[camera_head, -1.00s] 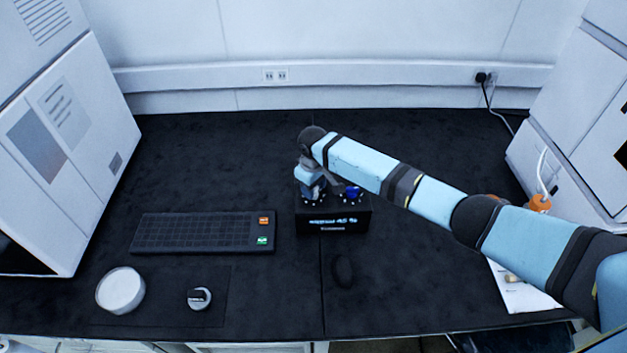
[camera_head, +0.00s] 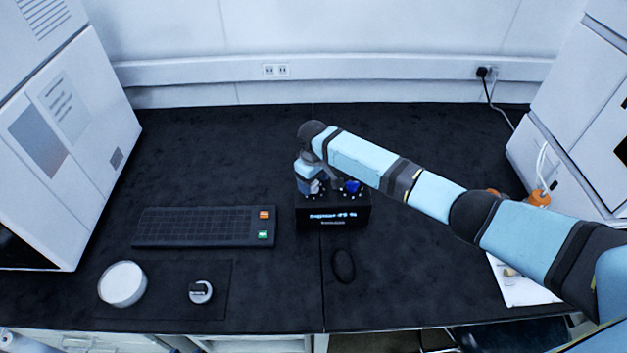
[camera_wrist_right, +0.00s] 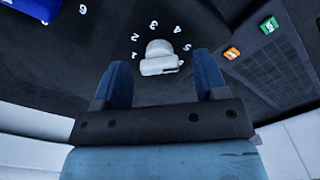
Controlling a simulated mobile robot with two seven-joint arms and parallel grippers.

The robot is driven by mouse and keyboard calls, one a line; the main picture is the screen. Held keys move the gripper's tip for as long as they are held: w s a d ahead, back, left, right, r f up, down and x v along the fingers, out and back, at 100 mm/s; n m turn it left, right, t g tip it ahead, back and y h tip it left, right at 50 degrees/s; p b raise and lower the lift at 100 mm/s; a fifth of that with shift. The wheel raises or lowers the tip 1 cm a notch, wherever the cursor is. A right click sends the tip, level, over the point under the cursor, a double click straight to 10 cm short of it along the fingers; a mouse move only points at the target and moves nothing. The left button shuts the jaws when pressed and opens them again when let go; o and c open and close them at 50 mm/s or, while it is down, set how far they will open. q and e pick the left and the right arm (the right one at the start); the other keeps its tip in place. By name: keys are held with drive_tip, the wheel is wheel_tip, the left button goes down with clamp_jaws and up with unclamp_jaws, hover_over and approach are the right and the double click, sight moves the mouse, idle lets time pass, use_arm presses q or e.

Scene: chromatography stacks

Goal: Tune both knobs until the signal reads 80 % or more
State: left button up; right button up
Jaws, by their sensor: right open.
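A black box (camera_head: 333,216) with a lit display stands mid-bench; the small text is blurred, with a number that looks like 45 %. A blue knob (camera_head: 352,187) is on its top right; its edge shows in the right wrist view (camera_wrist_right: 42,8). A white knob (camera_head: 316,187) is on the top left, partly hidden by my right gripper. In the right wrist view the white knob (camera_wrist_right: 160,57) has a ring of digits around it. My right gripper (camera_wrist_right: 160,80) is open, its fingers on either side of the knob's near edge, apart from it. My left gripper is out of view.
A keyboard (camera_head: 190,228) with orange and green keys lies left of the box. A black mouse (camera_head: 343,266) lies in front. A white round dish (camera_head: 122,285) and a small dark-topped item (camera_head: 201,292) sit front left. White instruments flank the bench.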

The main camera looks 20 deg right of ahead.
sight(314, 183)
wheel_tip(314, 183, up, 14)
drive_tip(key=shift+b, duration=0.4)
drive_tip(key=shift+f, duration=0.2)
drive_tip(key=s+a+f+m+t+y+p, duration=0.1)
drive_tip(key=s+a+f+t+y, duration=0.15)
drive_tip(key=s+f, duration=0.55)
drive_tip(key=s+a+f+t+y+p, duration=0.1)
drive_tip(key=s+a+f+t+y, duration=0.2)
drive_tip(key=s+f, duration=0.55)
drive_tip(key=s+d+m+t+h, duration=0.1)
drive_tip(key=s+d+t, duration=0.1)
drive_tip(key=s, duration=0.7)
drive_tip(key=s+d+t+h+p, duration=0.1)
drive_tip(key=s+d+t, duration=0.2)
drive_tip(key=s, duration=0.6)
drive_tip(key=shift+s+d+r+m, duration=0.2)
drive_tip(key=shift+d+r+m, duration=0.05)
drive_tip(key=shift+r+m, duration=0.2)
drive_tip(key=shift+t, duration=0.25)
